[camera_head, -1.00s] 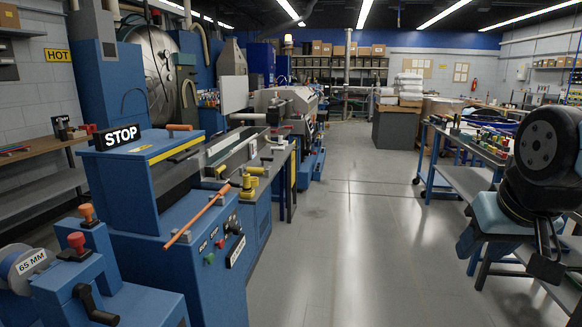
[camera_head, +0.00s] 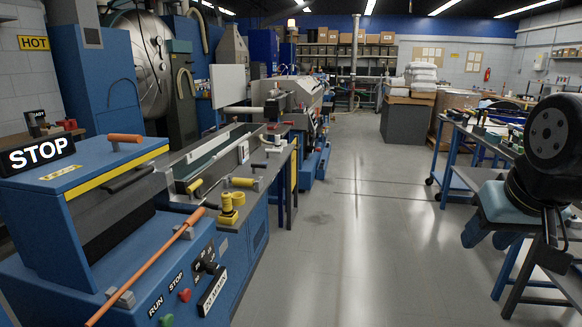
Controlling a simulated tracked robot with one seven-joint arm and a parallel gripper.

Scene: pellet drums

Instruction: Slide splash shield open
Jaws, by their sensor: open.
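A white upright panel (camera_head: 229,86), which looks like the splash shield, stands behind the long water trough (camera_head: 180,172) at left of centre. A grey horizontal bar (camera_head: 243,110) shows near its lower edge. I cannot tell how far the shield is slid. My gripper (camera_head: 487,240) hangs at the right edge below my black arm joints. Its blue fingers look apart, with nothing seen between them. It is across the aisle from the panel and touches nothing on the machine line.
A blue machine housing (camera_head: 82,185) with a STOP sign (camera_head: 38,153) stands at near left. A long orange lever (camera_head: 150,262) slants along its front. A blue-framed workbench (camera_head: 488,147) lines the right. The grey floor (camera_head: 350,235) between is clear.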

